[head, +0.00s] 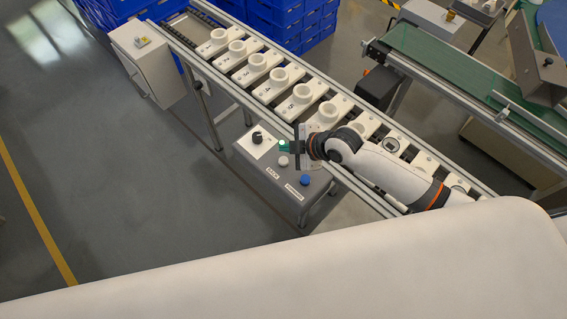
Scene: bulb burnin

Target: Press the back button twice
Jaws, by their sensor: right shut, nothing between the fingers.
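A grey control box (262,172) stands beside the conveyor's near side. Its top carries a black knob (257,137) on a white plate, a green part (283,147), a white button (283,160) and a blue button (304,180). Two small white labels (272,172) lie by the white and blue buttons; their print is too small to read, so I cannot tell which is the back button. My right gripper (297,147) is shut and empty over the box's far right part, close to the green part. Contact cannot be told. My left gripper is out of view.
A conveyor (225,85) runs diagonally with several numbered white carriers (257,68); my right arm reaches across it. A grey cabinet (150,65) stands at its left end. Blue crates (290,18) are stacked behind. A green belt (450,65) is at right. Floor left of the box is clear.

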